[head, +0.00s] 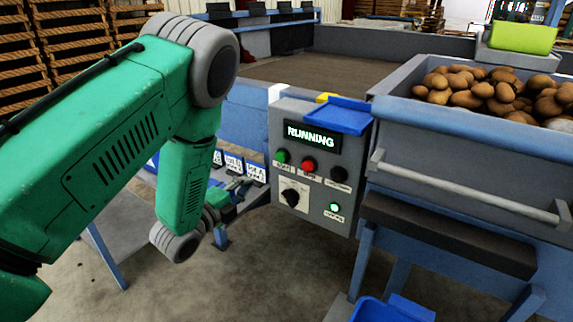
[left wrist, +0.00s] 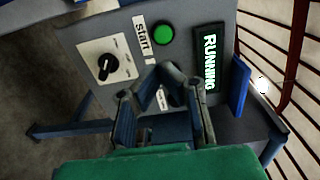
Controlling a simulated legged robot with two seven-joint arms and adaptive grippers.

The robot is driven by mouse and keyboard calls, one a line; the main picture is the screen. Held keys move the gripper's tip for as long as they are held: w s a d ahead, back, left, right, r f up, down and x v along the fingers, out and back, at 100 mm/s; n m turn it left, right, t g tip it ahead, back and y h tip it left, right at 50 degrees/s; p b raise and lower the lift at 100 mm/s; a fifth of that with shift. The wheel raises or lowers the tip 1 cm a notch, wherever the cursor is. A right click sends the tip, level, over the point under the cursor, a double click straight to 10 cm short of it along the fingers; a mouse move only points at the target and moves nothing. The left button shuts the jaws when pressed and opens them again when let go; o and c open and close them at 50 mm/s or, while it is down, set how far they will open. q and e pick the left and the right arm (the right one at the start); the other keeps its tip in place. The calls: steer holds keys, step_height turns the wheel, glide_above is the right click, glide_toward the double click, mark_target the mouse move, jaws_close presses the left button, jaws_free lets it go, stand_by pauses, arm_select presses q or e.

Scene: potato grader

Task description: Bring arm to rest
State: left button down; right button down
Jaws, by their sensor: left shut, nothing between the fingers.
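My left arm (head: 130,130) comes in from the left in the head view, green with grey joints, and bends downward at the elbow. My left gripper (head: 243,187) is just left of the grey control panel (head: 320,224), with its fingers pointing toward it. In the left wrist view the gripper (left wrist: 158,84) is shut and empty in front of the panel, near the green start button (left wrist: 163,37). I cannot tell the exact gap to the panel. The display (head: 311,136) reads RUNNING. My right gripper is not in view.
The panel carries a green button (head: 282,156), a red button (head: 308,165), a black button (head: 339,174) and a rotary knob (head: 291,197). A potato hopper (head: 470,130) with a rail (head: 465,188) stands right. A blue bin (head: 392,309) is below. Wooden crates (head: 75,40) stand back left.

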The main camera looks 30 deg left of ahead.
arm_select(q)
steer(key=shift+f, duration=0.1)
steer(key=s+d+f+n+g+y+p, duration=0.1)
steer(key=s+d+f+n+g, duration=0.2)
steer(key=s+f+n+g, duration=0.35)
steer(key=s+d+f+n+g+p, duration=0.1)
steer(key=s+d+f+n+g, duration=0.3)
steer(key=s+f, duration=0.5)
steer(key=s+d+f+n+g, duration=0.1)
steer(key=s+f+n+g, duration=0.1)
steer(key=s, duration=0.6)
steer(key=s+d+f+n+g, duration=0.2)
steer(key=s+n+g, duration=0.3)
steer(key=s, duration=0.4)
steer(key=shift+d+f+n, duration=0.25)
steer(key=shift+f+n, duration=0.2)
steer(key=shift+w, duration=0.15)
stand_by(1.5)
